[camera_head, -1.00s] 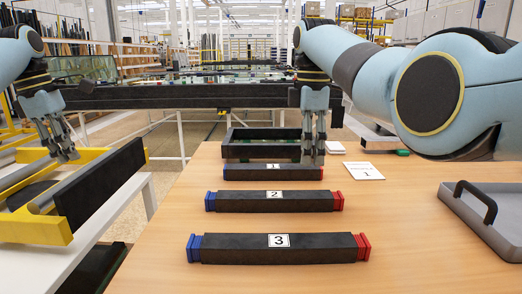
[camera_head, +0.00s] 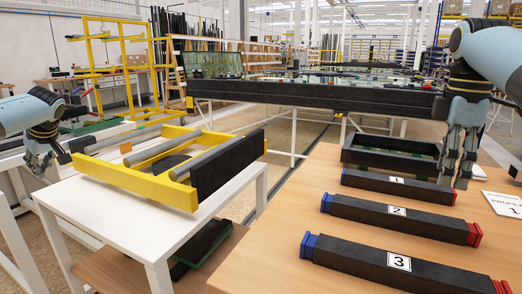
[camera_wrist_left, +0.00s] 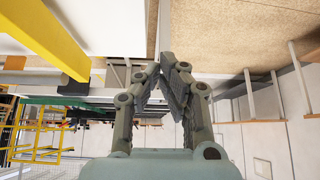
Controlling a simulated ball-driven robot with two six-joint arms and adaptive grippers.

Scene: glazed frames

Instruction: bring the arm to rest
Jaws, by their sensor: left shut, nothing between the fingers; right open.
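My left gripper (camera_head: 52,165) hangs at the left of the head view, just left of the yellow roller frame (camera_head: 190,192), with its fingers pointing down. In the left wrist view its fingers (camera_wrist_left: 164,66) meet at the tips with nothing between them. My right gripper (camera_head: 454,185) is open and empty, over or near the right end of the dark bar labelled 1 (camera_head: 385,183). From this angle I cannot tell its height above the bar.
The yellow frame stands on a white table (camera_head: 122,228). Dark bars labelled 2 (camera_head: 370,215) and 3 (camera_head: 370,258), with blue and red ends, lie on the wooden table (camera_head: 265,258). A dark open frame (camera_head: 348,153) is behind them. A long dark-edged bench (camera_head: 310,98) crosses the back.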

